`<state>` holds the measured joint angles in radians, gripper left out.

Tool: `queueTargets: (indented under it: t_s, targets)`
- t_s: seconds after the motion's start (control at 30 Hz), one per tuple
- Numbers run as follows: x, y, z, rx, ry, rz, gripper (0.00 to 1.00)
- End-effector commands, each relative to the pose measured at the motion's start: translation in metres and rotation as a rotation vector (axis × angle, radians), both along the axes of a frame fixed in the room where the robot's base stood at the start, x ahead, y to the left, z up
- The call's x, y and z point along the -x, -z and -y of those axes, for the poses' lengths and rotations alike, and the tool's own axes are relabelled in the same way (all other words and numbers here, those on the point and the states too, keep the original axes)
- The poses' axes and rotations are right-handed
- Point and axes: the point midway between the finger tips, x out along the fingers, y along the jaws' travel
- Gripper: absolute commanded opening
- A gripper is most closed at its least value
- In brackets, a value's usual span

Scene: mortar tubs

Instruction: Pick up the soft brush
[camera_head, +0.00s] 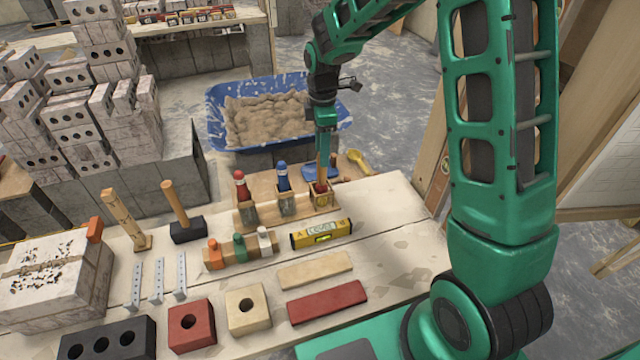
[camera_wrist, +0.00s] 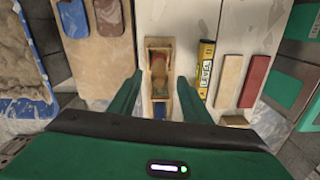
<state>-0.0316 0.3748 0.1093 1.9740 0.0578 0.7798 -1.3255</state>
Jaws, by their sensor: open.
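A wooden rack (camera_head: 262,210) on the table has three compartments with upright tools in them. The right-hand compartment (camera_head: 321,201) holds what looks like the soft brush (camera_head: 321,186), with a tan handle and a reddish part low in the box. My gripper (camera_head: 323,158) points down over this compartment, its fingers around the handle's upper part. In the wrist view the open fingers (camera_wrist: 160,78) stand either side of the brush (camera_wrist: 159,68), with gaps on both sides. The other two compartments hold a red-topped tool (camera_head: 240,183) and a blue-topped tool (camera_head: 283,178).
A yellow level (camera_head: 321,234) lies just in front of the rack. A small stand with orange, green and white-topped items (camera_head: 239,247) is front left. Trowels (camera_head: 357,161) lie behind right. A blue mortar tub (camera_head: 215,125) stands beyond the table. Bare tabletop (camera_head: 385,215) lies to the right.

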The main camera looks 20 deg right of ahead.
Motion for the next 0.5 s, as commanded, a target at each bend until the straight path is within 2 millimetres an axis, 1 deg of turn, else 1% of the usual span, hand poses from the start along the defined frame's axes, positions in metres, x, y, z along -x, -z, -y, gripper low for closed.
queueTargets:
  t_s: [0.03,0.2,0.43,0.5]
  targets:
    - [0.001,0.009,0.0,0.0,0.0,-0.005,0.44]
    - [0.001,0.033,0.0,0.001,0.002,-0.003,0.44]
    - [0.001,0.047,0.001,0.001,0.003,-0.002,0.44]
    - [0.0,0.054,0.001,0.002,0.004,-0.003,0.44]
